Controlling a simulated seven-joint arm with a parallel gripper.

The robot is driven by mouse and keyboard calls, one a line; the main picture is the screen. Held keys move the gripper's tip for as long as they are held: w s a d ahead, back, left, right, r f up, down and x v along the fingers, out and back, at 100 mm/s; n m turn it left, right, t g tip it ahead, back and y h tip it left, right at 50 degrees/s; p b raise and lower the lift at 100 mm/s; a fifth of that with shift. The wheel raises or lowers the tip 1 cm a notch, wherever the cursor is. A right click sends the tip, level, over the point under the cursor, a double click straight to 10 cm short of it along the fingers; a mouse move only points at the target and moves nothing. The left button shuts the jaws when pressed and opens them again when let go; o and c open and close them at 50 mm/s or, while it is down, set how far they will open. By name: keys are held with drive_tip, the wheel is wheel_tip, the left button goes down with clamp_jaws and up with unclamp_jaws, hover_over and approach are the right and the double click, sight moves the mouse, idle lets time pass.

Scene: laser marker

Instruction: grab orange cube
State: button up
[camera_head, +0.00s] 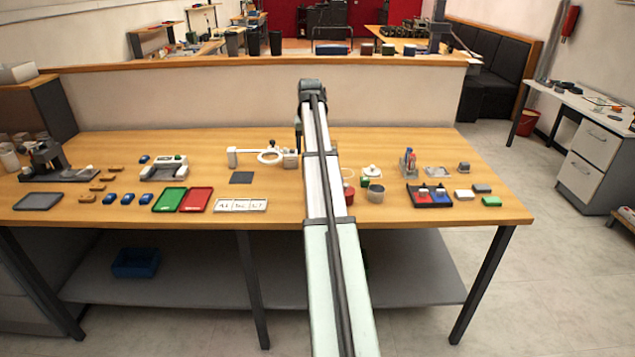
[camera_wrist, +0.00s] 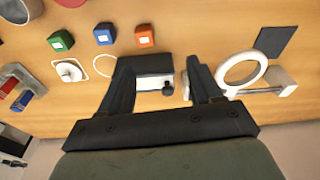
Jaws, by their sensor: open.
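The orange cube (camera_wrist: 145,41), with a white label on its face, lies on the wooden table in the wrist view. It sits just beyond my gripper's fingertips, nearer the left finger. My gripper (camera_wrist: 160,62) is open, with its fingers apart and the cube not between them. In the head view my arm crosses the middle of the table, and I cannot make out the orange cube there; my arm probably covers it.
A blue cube (camera_wrist: 105,38) and a green cube (camera_wrist: 61,41) stand left of the orange one. A dark and silver device (camera_wrist: 153,82) shows between my fingers. A white ring (camera_wrist: 224,70) is close to the right finger. Bare table lies beyond the orange cube.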

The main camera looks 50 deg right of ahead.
drive_tip(key=d+f, duration=0.1)
drive_tip(key=f, duration=0.3)
drive_tip(key=d+f, duration=0.1)
drive_tip(key=f, duration=0.3)
drive_tip(key=d+f, duration=0.1)
drive_tip(key=f, duration=0.4)
drive_tip(key=shift+s+d, duration=0.2)
drive_tip(key=c, duration=1.1)
drive_tip(key=shift+r, duration=0.1)
